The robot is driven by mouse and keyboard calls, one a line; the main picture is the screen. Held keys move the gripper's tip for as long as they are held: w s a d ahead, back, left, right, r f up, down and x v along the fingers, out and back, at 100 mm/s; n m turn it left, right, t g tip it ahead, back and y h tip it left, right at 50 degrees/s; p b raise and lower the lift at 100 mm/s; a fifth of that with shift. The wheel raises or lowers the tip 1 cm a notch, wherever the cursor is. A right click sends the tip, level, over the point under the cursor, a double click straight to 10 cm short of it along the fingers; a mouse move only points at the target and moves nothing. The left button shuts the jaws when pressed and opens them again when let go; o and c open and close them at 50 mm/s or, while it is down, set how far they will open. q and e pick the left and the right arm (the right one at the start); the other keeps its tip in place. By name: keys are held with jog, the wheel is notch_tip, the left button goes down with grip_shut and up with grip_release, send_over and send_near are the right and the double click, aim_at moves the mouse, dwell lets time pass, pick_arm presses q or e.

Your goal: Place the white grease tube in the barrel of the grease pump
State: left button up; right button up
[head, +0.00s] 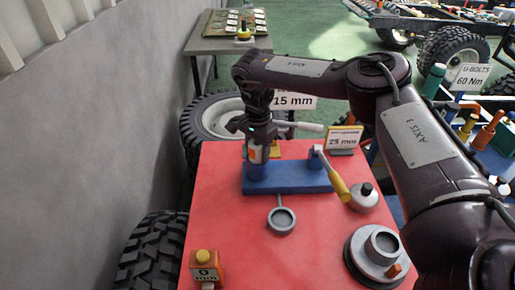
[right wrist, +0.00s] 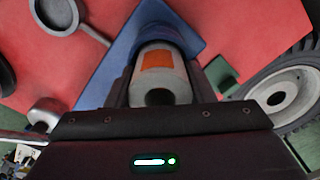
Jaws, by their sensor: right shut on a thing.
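The white grease tube (head: 258,154) with an orange label is upright in my right gripper (head: 259,136), which is shut on it. It also shows in the right wrist view (right wrist: 155,60), between the two fingers (right wrist: 157,85). The grease pump has a blue base (head: 300,178) on the red table, with a short blue barrel (head: 256,172) at its left end. The tube stands over the barrel, its lower end at the barrel's mouth. I cannot tell how far inside it is. The pump's lever has a yellow handle (head: 338,184). My left gripper is not in view.
On the red table (head: 230,235) are a grey round cup with a handle (head: 281,220), a silver pot with a black knob (head: 364,197), a grey stepped round part (head: 375,255) and an orange block (head: 205,268). A grey wall stands at the left. The table's front middle is clear.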

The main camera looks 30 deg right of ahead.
jog(key=o, duration=1.1)
notch_tip(320, 180, up, 12)
dwell(0.4)
